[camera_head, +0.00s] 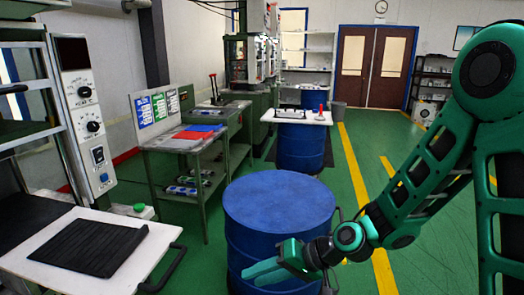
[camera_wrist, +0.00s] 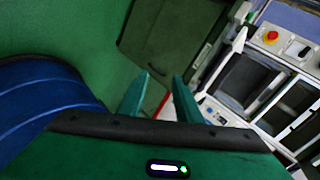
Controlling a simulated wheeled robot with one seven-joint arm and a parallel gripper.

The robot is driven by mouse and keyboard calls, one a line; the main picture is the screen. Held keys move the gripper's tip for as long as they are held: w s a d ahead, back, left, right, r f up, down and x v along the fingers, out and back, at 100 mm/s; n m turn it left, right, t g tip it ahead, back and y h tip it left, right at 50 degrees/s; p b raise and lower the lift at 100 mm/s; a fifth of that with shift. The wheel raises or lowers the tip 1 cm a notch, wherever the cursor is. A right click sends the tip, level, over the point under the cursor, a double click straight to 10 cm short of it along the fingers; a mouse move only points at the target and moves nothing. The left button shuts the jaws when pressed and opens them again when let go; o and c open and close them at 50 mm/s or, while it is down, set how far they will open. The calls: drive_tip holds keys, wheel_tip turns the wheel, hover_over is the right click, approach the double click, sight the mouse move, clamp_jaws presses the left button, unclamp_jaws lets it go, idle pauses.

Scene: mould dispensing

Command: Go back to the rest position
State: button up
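My gripper (camera_head: 262,268) is green and shows at the end of my green arm, in front of the blue drum (camera_head: 280,200) in the head view. In the wrist view, the two green fingers of my gripper (camera_wrist: 161,76) stand apart with nothing between them, so it is open and empty. The drum is upright with a bare top, and its side shows at the left of the wrist view (camera_wrist: 40,95). My arm reaches in from the right, and the fingers lie below the level of the drum top.
A white board (camera_head: 50,262) with a black ribbed sheet (camera_head: 95,247) juts out at the left, beside a control panel (camera_head: 88,125). A green workbench (camera_head: 175,150) stands behind. Another blue drum (camera_head: 300,150) stands farther back. Green floor (camera_head: 350,205) is open at the right.

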drive_tip(key=s+d+r+m+h, duration=0.15)
drive_tip(key=d+h, duration=0.25)
drive_tip(key=d, duration=1)
drive_tip(key=s+d+r+h, duration=0.15)
drive_tip(key=d+h, duration=0.25)
drive_tip(key=d, duration=0.9)
drive_tip(key=s+d+r+m+g+h, duration=0.1)
drive_tip(key=s+d+r+m, duration=0.2)
drive_tip(key=s+d, duration=0.4)
drive_tip(key=s+d+r+m+g+h, duration=0.1)
drive_tip(key=s+d+r+m, duration=0.2)
drive_tip(key=s+d, duration=0.4)
drive_tip(key=s, duration=0.3)
drive_tip(key=shift+s+d+r, duration=0.3)
drive_tip(key=shift+s+d, duration=0.05)
drive_tip(key=shift+s, duration=0.05)
